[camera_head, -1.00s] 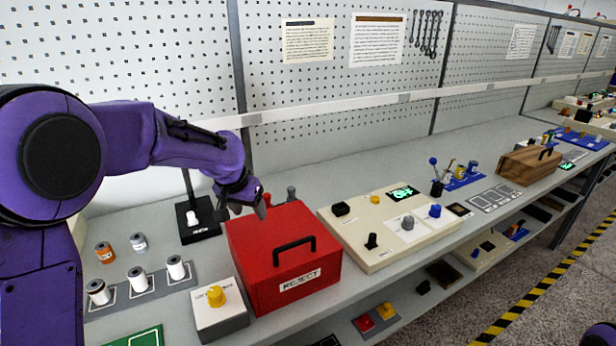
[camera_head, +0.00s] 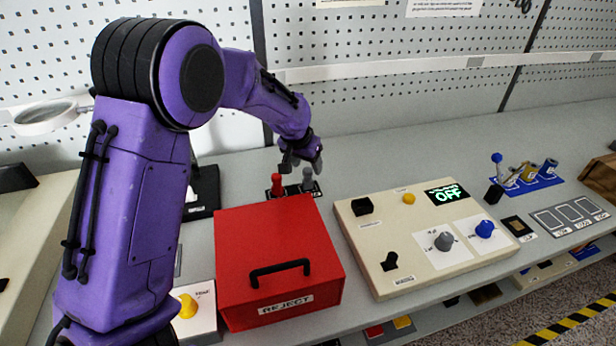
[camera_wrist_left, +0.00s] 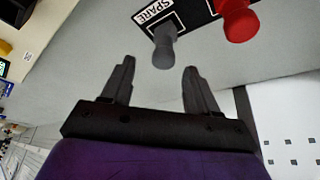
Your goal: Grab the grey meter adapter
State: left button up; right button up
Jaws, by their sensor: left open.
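A grey knobbed adapter (camera_head: 307,178) stands on a black holder behind the red box, beside a red one (camera_head: 276,184). The wrist view shows the grey adapter (camera_wrist_left: 164,48) at a mark labelled SPARE, with the red piece (camera_wrist_left: 238,20) to its right. My left gripper (camera_head: 303,163) is open and empty, close to the grey adapter. In the wrist view its fingers (camera_wrist_left: 158,68) point toward the adapter, which appears between and just beyond the tips. Whether they touch is unclear. My right gripper is out of view.
The red REJECT box (camera_head: 280,262) stands in front of the holder. A cream panel (camera_head: 410,270) to the right carries another grey piece (camera_head: 443,241), a blue one (camera_head: 485,229) and an OFF display.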

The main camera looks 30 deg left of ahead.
aim_at(308, 170)
pick_arm(q)
jog(key=x, duration=0.4)
jog(key=shift+a+f+p, duration=0.2)
jog(key=shift+a+p, duration=0.05)
jog(key=shift+p, duration=0.1)
jog(key=shift+s+r, duration=0.1)
jog(key=shift+c, duration=1.2)
grip_shut()
